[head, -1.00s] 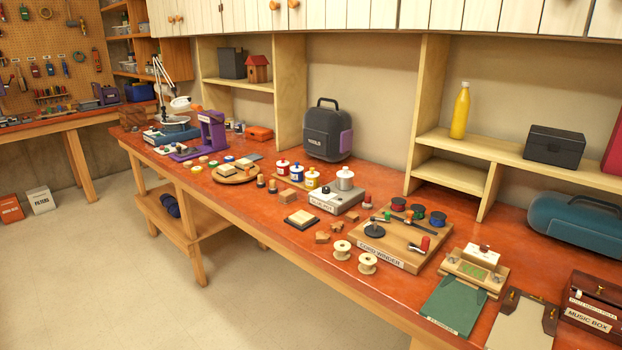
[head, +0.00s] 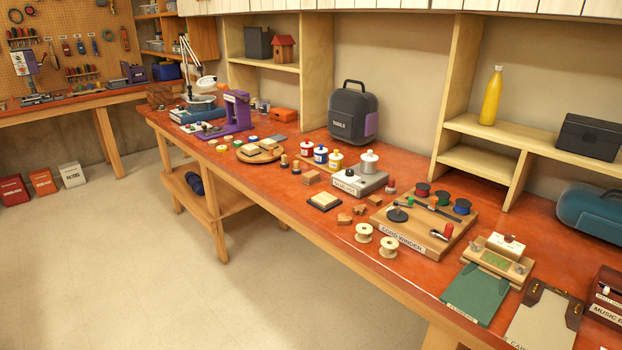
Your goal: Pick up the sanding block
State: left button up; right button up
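I cannot tell for certain which item is the sanding block. A small flat block with a pale top and dark base (head: 325,201) lies near the front edge of the orange-red workbench (head: 285,207). Tan wooden blocks (head: 267,144) lie on a round wooden board (head: 243,156) farther back. Another small wooden block (head: 311,177) sits between the round board and the grey box with a metal knob (head: 361,183). Neither of my grippers is in view.
A cord winder board (head: 425,220) with spools, two pale spools (head: 388,247) and a green clipboard-like board (head: 475,294) crowd the right side. A purple stand (head: 237,113) and lamp (head: 201,82) stand farther left. The floor (head: 130,270) in front is open.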

aim_at(312, 177)
jog(key=i+j+z, duration=0.1)
jog(key=z, duration=0.25)
jog(key=i+j+z, duration=0.1)
jog(key=j+z, duration=0.4)
jog(key=z, duration=0.25)
jog(key=i+j+z, duration=0.1)
jog(key=j, duration=0.35)
jog(key=i+j+z, duration=0.15)
jog(key=j, duration=0.35)
jog(key=k, duration=0.05)
